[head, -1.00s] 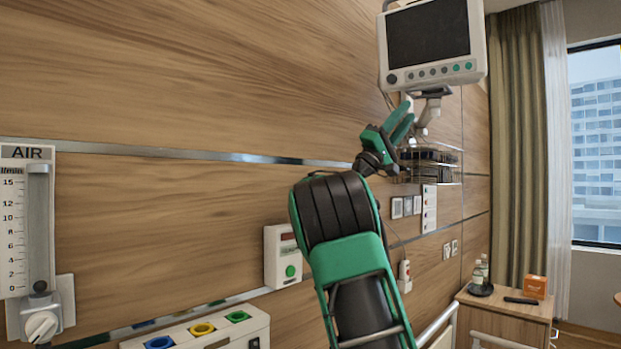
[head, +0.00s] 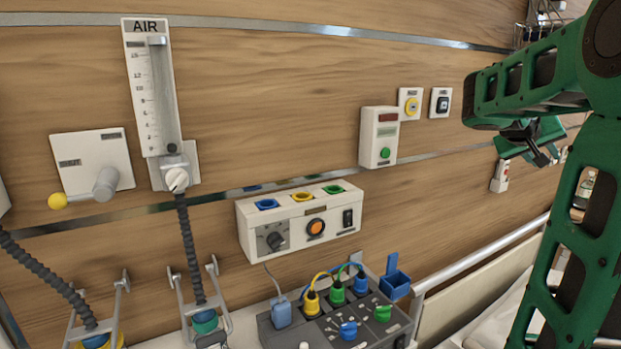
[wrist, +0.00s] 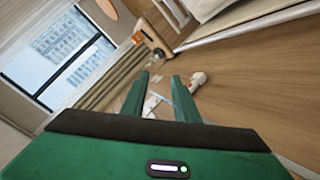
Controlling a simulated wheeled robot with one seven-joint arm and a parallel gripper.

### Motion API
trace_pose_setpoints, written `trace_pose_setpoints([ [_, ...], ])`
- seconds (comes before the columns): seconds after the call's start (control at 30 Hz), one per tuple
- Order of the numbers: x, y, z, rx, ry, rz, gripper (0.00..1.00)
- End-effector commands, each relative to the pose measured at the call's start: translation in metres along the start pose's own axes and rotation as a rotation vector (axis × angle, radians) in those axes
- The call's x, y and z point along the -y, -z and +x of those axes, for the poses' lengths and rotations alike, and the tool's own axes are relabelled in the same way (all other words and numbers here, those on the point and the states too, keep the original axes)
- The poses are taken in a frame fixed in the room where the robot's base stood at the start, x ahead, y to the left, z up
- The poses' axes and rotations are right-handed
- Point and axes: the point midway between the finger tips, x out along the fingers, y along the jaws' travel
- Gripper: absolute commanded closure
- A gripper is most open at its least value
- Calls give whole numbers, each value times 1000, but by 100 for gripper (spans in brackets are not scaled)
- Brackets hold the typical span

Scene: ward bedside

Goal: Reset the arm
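My green arm folds down at the right of the head view, in front of the wooden wall. My gripper (head: 543,158) shows small there, below the forearm and partly hidden by it. In the wrist view my gripper (wrist: 158,82) has its two green fingers apart. Nothing sits between the fingertips, and only distant room shows through the gap. The gripper touches nothing that I can see.
A white socket box (head: 300,222) and an air flowmeter (head: 155,95) are on the wall. A grey control unit (head: 335,315) with coloured plugs stands below. A bed rail (head: 480,262) runs near my arm. The wrist view shows a window (wrist: 62,58).

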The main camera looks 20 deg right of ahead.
Motion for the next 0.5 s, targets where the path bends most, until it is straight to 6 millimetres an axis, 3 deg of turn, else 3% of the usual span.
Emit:
trace_pose_setpoints([
  [0.03, 18, -27, -6, 48, 81, 14, 72],
  [0.2, 83, -110, -43, 217, 329, 34, 72],
  [0.4, 137, -209, -109, 428, 557, 7, 72],
  [0.5, 154, -259, -147, 535, 646, -26, 72],
])
